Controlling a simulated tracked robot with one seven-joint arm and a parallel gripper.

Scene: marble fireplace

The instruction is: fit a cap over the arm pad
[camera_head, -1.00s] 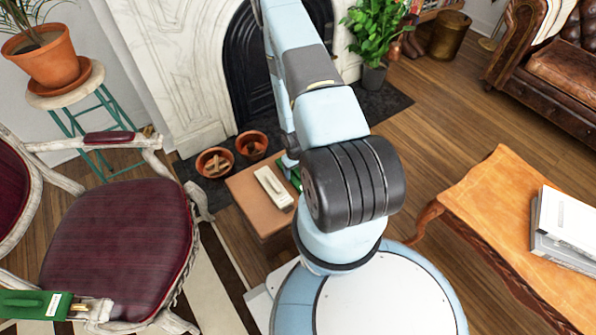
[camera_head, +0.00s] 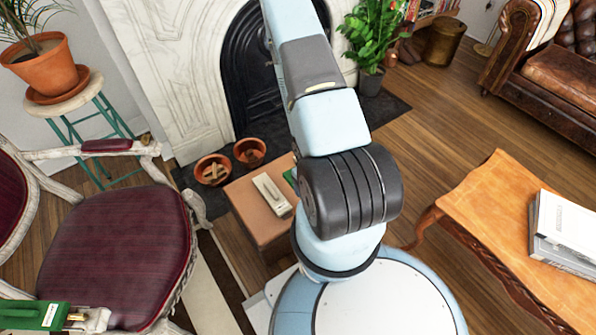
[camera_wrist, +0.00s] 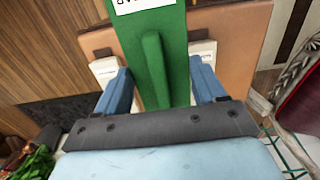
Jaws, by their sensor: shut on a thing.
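In the wrist view, a green cap (camera_wrist: 153,50) with a raised rib and a white label lies between the two fingers of my gripper (camera_wrist: 160,88), which is shut on it. A brown box top shows beneath. In the head view, my arm hides the gripper and most of this cap; a small green part shows beside the arm. The armchair's far arm has a bare maroon arm pad (camera_head: 107,146). On its near arm, a green piece (camera_head: 32,314) with a white label and a brass-coloured end covers the top.
The brown box (camera_head: 266,227) carries a cream piece (camera_head: 272,193). Terracotta bowls (camera_head: 212,170) stand by the fireplace. A plant stool (camera_head: 75,97) stands behind the chair. A wooden table (camera_head: 510,215) with books is at the right. Open floor lies between box and sofa.

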